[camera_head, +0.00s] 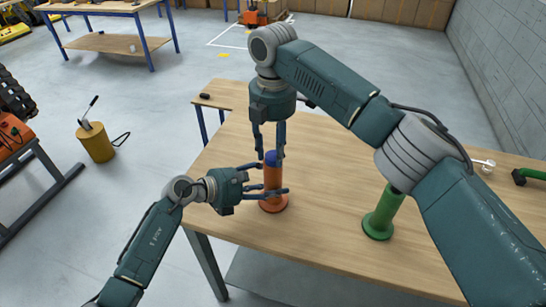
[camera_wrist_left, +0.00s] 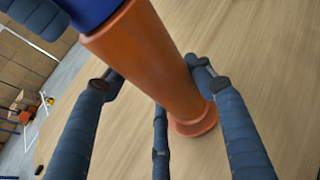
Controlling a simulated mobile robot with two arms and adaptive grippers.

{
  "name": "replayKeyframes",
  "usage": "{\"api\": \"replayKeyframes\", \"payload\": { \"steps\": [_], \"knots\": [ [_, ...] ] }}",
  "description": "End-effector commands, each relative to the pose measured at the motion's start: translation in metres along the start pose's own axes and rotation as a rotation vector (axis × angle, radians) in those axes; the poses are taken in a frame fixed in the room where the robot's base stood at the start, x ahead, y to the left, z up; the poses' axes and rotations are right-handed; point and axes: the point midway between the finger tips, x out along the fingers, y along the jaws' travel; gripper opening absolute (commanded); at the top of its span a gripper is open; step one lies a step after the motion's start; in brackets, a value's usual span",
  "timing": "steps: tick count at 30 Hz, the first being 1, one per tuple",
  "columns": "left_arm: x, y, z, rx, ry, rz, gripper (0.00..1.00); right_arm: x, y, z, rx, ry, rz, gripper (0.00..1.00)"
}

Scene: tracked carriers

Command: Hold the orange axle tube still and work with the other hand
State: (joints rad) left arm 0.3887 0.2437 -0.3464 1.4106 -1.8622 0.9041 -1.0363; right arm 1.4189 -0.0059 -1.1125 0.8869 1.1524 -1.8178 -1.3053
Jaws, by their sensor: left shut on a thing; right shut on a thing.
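The orange axle tube (camera_head: 272,187) stands upright on its flanged base near the left edge of the wooden table (camera_head: 325,240). My left gripper (camera_head: 275,180) comes from the left and is shut around the tube's side. In the left wrist view its fingers lie on both sides of the orange tube (camera_wrist_left: 150,55). A blue piece (camera_head: 271,158) sits at the tube's top; it also shows in the left wrist view (camera_wrist_left: 92,12). My right gripper (camera_head: 269,155) points down from above and is shut on the blue piece. Its fingers partly hide that piece.
A green flanged tube (camera_head: 382,214) stands to the right on the same table, below my right arm. A green-and-black part (camera_head: 528,175) and a small white item (camera_head: 484,165) lie at the far right. A yellow canister (camera_head: 96,142) stands on the floor at left.

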Motion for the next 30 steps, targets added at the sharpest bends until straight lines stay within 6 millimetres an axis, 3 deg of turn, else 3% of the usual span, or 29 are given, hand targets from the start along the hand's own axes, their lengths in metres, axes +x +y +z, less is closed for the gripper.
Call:
{"api": "replayKeyframes", "payload": {
  "steps": [6,18,21,30],
  "knots": [
    [-0.0002,0.0003,-0.0016,-0.006,0.002,0.0,0.0,0.0007,-0.0009,0.0003,-0.065,0.0,-0.003,0.15],
    [-0.0003,0.0004,-0.0017,-0.007,0.002,0.0,0.0,0.0012,-0.001,0.0002,-0.721,0.001,-0.004,0.15],
    [-0.0003,0.0004,-0.0017,-0.007,0.002,0.0,0.0,0.0012,-0.001,0.0003,-0.816,0.001,-0.004,0.15],
    [-0.0003,0.0004,-0.0017,-0.007,0.002,0.0,0.0,0.0013,-0.0012,0.0004,-0.848,0.001,-0.005,0.14]
  ]
}}
